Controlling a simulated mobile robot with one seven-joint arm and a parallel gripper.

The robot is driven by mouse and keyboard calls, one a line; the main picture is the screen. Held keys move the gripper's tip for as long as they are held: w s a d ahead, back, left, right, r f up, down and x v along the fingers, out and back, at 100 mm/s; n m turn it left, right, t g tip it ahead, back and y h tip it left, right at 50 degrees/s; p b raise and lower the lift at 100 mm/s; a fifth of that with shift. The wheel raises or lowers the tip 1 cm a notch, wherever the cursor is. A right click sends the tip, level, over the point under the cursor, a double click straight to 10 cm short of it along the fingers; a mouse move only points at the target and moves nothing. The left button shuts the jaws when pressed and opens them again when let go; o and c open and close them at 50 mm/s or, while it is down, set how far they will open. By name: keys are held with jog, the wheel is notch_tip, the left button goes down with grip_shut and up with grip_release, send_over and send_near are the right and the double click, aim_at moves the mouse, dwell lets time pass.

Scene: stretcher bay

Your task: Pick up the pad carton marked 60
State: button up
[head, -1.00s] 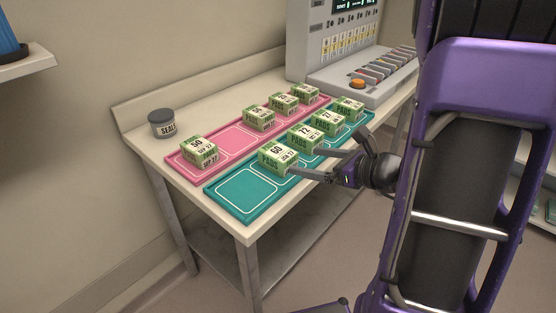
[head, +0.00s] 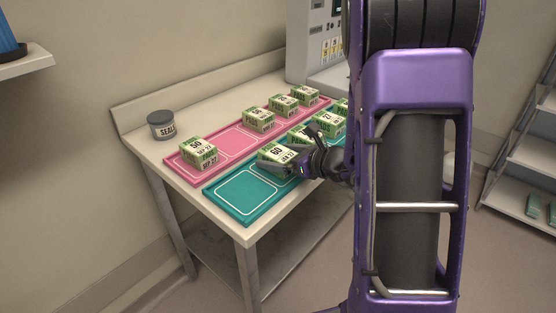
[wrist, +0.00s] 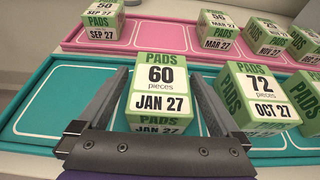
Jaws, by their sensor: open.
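The pad carton marked 60 (head: 273,155) is a green and white box on the teal mat (head: 240,208), in the slot beside the empty left one. The wrist view shows its label, "PADS 60 pieces JAN 27" (wrist: 160,88). My gripper (head: 285,155) is open, with one finger on each side of this carton in the wrist view (wrist: 160,100). I see gaps between the fingers and the carton, so it does not look gripped. In the head view my gripper partly covers the carton.
The carton marked 72 (wrist: 258,95) stands just right of my right finger. More cartons stand on the teal mat and on the pink mat (head: 236,140) behind. A grey seal tub (head: 161,124) is at the table's left. A machine (head: 311,45) stands at the back.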

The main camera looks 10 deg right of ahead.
jog(key=shift+c, duration=0.2)
jog(key=c, duration=1.4)
jog(key=shift+r, duration=0.15)
grip_shut()
